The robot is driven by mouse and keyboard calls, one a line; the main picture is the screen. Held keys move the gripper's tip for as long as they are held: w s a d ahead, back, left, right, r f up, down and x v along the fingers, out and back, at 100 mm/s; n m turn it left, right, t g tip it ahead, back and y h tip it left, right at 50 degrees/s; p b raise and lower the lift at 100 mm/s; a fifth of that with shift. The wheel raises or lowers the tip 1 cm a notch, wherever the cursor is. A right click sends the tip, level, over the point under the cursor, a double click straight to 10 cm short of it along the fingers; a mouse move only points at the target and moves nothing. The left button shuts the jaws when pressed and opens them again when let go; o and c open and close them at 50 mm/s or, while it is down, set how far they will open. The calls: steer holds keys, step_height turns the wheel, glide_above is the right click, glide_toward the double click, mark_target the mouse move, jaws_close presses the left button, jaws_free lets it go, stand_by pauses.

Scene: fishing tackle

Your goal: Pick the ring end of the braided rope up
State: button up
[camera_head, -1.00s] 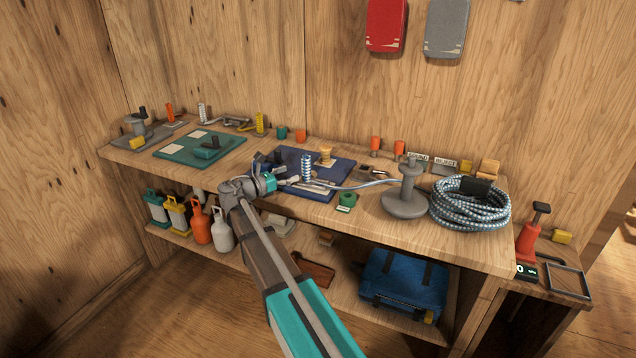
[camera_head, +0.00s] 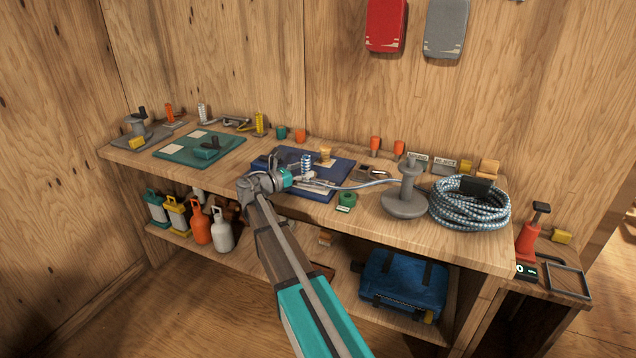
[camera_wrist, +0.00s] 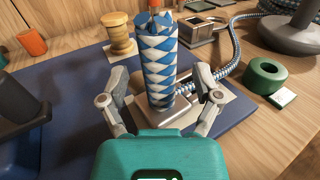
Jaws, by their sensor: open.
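The braided rope (camera_head: 362,185), blue-grey and white, runs left from the grey post toward the blue mat (camera_head: 342,170). In the wrist view the rope (camera_wrist: 222,77) bends down to a metal plate on the mat, beside the foot of an upright blue-and-white diamond-patterned cylinder (camera_wrist: 158,65). I cannot make out a ring at the rope's end; the cylinder and my right finger cover part of that area. My gripper (camera_wrist: 160,88) is open and empty, its fingers on either side of the cylinder in the picture. My gripper (camera_head: 296,180) is low over the mat in the head view.
A grey spool post (camera_head: 405,195) and a large rope coil (camera_head: 468,212) stand to the right. A green ring-shaped piece (camera_wrist: 265,76) lies right of the mat. A yellow wooden spool (camera_wrist: 119,36) stands behind left. A dark block is at the wrist view's left edge.

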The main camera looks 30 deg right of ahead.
steer(key=shift+w+d, duration=0.1)
steer(key=shift+d, duration=0.55)
jaws_close()
